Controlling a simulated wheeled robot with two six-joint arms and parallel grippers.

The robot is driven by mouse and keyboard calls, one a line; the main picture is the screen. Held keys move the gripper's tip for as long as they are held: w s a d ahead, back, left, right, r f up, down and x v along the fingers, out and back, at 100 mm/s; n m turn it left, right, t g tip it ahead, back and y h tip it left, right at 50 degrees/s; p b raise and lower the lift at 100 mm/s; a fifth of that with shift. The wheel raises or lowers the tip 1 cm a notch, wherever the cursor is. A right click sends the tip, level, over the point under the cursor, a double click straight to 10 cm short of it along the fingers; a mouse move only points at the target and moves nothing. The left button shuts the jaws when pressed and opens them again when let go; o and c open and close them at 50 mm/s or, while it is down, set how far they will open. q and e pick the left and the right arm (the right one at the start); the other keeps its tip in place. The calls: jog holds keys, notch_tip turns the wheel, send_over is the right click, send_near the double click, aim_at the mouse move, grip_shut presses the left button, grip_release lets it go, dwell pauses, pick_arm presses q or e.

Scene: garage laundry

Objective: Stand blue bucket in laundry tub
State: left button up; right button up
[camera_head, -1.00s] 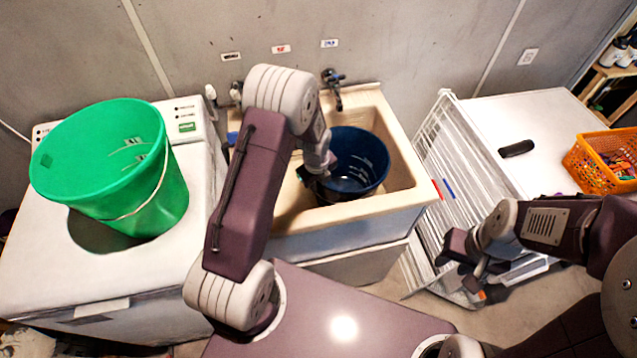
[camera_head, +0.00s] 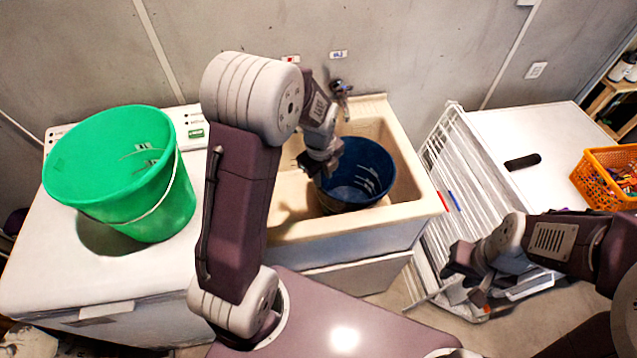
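The blue bucket (camera_head: 352,196) stands about upright inside the beige laundry tub (camera_head: 418,203), with its rim above the tub's front edge. My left gripper (camera_head: 308,170) is at the left side of the bucket's rim, over the tub. Its fingertips are small and partly hidden, so I cannot tell whether they touch the rim or how far apart they are. My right gripper (camera_head: 464,281) is open and empty, low in front of the white drying rack.
A green bucket (camera_head: 120,175) sits on the white washing machine (camera_head: 150,270) at left. A tap (camera_head: 341,88) is on the wall behind the tub. A white rack (camera_head: 470,180), a white appliance (camera_head: 525,130) and an orange basket (camera_head: 592,182) are at right.

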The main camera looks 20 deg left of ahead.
pick_arm(q)
jog(key=s+d+r+n, duration=0.2)
jog(key=s+n, duration=1.3)
jog(key=n, duration=0.8)
jog(key=shift+n+g, duration=0.3)
jog(key=shift+n, duration=0.1)
